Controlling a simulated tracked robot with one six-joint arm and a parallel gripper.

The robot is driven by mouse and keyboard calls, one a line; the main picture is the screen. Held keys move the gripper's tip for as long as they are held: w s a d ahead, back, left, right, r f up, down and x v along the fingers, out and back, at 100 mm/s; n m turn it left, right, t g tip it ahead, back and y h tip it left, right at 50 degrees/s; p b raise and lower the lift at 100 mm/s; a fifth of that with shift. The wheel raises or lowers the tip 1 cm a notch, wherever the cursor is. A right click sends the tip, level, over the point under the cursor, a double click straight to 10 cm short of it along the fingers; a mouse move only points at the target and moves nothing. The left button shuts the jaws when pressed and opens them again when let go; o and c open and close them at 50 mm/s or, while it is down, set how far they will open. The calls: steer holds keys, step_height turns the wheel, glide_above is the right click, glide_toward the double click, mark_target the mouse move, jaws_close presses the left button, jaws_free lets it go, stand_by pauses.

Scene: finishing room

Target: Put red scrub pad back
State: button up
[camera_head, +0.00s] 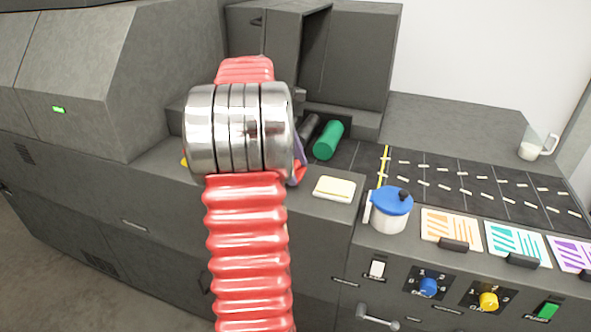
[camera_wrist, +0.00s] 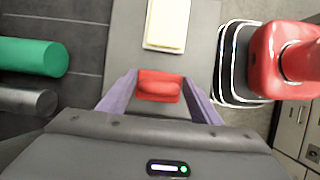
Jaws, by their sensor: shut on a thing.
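The red scrub pad (camera_wrist: 160,87) is a small red block between the two purple fingers of my gripper (camera_wrist: 160,75) in the wrist view. The gripper is shut on it, with a finger touching each side. In the head view my arm hides most of the gripper. A red corner of the pad (camera_head: 301,172) and a bit of purple finger show just right of my arm, over the grey counter. Whether the pad touches the counter cannot be told.
A cream pad (camera_head: 335,188) lies on the grey counter near the gripper; it also shows in the wrist view (camera_wrist: 167,24). A green cylinder (camera_head: 328,140) and a dark grey cylinder (camera_head: 308,128) lie behind. A blue-lidded jar (camera_head: 390,213) stands to the right.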

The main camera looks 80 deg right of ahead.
steer(key=shift+f, duration=0.9)
steer(key=shift+f, duration=0.1)
steer(key=o, duration=1)
steer(key=shift+c, duration=0.2)
steer(key=v, duration=1.2)
